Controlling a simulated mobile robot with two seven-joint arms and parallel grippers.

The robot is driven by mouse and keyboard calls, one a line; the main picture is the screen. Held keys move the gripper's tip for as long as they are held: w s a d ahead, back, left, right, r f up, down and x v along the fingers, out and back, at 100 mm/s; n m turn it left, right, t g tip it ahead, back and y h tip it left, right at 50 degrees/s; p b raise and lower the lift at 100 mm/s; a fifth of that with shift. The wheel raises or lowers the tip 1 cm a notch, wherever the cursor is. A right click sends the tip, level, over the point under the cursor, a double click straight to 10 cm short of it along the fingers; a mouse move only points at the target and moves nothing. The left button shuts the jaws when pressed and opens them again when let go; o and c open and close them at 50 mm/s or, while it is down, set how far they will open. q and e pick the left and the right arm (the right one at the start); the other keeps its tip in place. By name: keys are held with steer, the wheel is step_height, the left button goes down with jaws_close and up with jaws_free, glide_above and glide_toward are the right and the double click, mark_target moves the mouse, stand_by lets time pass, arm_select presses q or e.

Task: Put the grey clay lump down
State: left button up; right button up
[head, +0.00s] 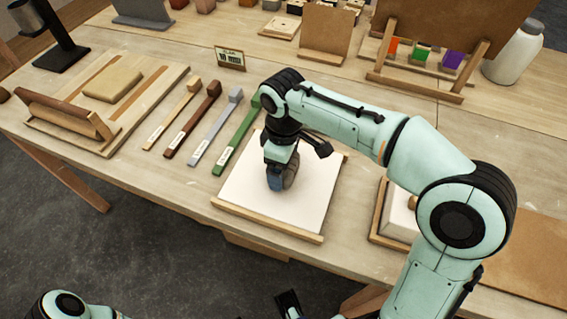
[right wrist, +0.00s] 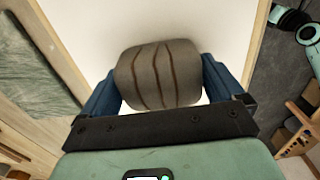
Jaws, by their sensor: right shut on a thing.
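The grey clay lump (head: 289,176), marked with brown stripes, is between the fingers of my right gripper (head: 281,181). In the right wrist view the lump (right wrist: 158,76) sits between the two blue fingers of the gripper (right wrist: 160,84), which is shut on it. Lump and gripper are over the white wood-edged board (head: 240,190), near its middle. I cannot tell whether the lump touches the board. A dark piece at the bottom edge of the head view looks like part of my left gripper (head: 288,303); its fingers are not clear.
Several coloured sample strips (head: 208,137) lie left of the board, by a small sign (head: 229,59). A wooden press board (head: 150,85) with a tan slab (head: 113,85) is further left. A second framed tray (head: 379,232) is right. The white board around the lump is bare.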

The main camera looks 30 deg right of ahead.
steer(key=o, duration=1.2)
steer(key=shift+f, duration=0.15)
steer(key=shift+o, duration=0.2)
step_height(320, 180, up, 12)
steer(key=p, duration=0.3)
steer(key=shift+r, duration=0.2)
